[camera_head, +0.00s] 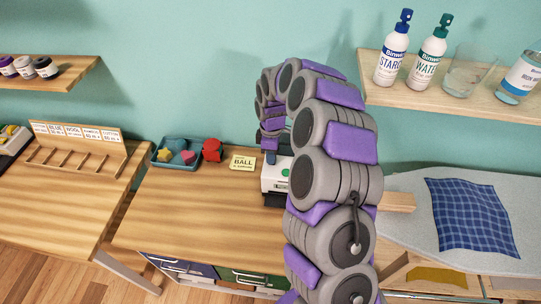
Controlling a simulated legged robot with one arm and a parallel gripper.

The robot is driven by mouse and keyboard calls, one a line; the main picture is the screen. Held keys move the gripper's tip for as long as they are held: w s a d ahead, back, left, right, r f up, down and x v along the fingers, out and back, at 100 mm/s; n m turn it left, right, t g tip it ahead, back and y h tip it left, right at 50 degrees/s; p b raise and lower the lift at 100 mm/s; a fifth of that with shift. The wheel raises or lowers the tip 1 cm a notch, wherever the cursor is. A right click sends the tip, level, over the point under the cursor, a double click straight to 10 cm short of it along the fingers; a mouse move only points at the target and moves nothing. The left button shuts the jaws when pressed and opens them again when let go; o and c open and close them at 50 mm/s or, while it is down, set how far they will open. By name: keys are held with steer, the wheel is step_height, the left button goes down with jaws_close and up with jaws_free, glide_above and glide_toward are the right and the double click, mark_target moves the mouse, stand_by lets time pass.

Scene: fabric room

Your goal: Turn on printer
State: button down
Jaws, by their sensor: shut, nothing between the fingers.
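The printer (273,184) is a small white box with a dark front on the wooden table, partly hidden behind my purple and grey arm. A green round spot (285,172) shows on its top. My gripper (271,158) points down at the back left part of the printer's top, shut and empty. I cannot tell whether its tips touch the printer.
Left of the printer are a yellow "BALL" card (243,163), a red object (212,150) and a blue tray (176,164) with shaped items. An ironing board (405,215) with blue checked cloth (470,217) stands right. A shelf (450,95) holds bottles above.

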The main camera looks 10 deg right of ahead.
steer(key=shift+w+d+p, duration=0.35)
steer(key=shift+w+p, duration=0.1)
steer(key=shift+w, duration=0.4)
steer(key=shift+r, duration=0.1)
step_height(320, 180, up, 17)
steer(key=w+p, duration=0.1)
steer(key=p, duration=0.2)
steer(key=shift+w+d+r, duration=0.15)
steer(key=shift+w+d, duration=0.05)
steer(key=shift+w, duration=0.1)
